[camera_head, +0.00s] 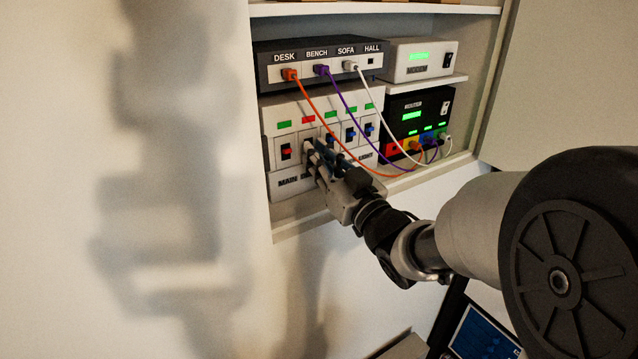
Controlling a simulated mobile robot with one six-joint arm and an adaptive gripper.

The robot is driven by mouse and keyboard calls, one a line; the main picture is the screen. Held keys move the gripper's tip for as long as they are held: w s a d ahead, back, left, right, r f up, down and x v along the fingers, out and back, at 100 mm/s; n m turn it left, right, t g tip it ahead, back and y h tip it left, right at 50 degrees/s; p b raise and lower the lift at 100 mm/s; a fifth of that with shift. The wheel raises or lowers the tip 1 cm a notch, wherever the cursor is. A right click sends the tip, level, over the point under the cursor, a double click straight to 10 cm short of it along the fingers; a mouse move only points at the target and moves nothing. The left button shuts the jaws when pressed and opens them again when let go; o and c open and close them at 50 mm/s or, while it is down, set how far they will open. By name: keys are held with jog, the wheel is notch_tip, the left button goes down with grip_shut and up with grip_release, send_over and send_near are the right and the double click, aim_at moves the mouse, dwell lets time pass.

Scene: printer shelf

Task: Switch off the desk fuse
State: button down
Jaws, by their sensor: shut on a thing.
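The white fuse box (267,150) stands on the lower shelf at the left, with a row of switches. Its first switch (286,152) is red, above the label MAIN. The second switch (308,142), the desk fuse, is mostly behind my fingers; its label is largely covered. The indicator (308,119) above it is red, while the other indicators on the box are green. My gripper (312,148) reaches up from the lower right. Its fingertips are shut at the second switch, and the exact contact is hidden by the fingers.
Above the fuse box is a black switch unit (318,72) labelled DESK, BENCH, SOFA, HALL. Orange, purple and white cables hang from it across the fuse box to the black router (420,103). A white modem (420,60) stands above the router. Shelf walls enclose them.

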jog(key=shift+f+t+y+b, duration=0.35)
jog(key=shift+t+b, duration=0.35)
jog(key=shift+b, duration=1.85)
jog(key=c, duration=1.6)
grip_release()
jog(key=v, duration=1.2)
jog(key=shift+w, duration=0.15)
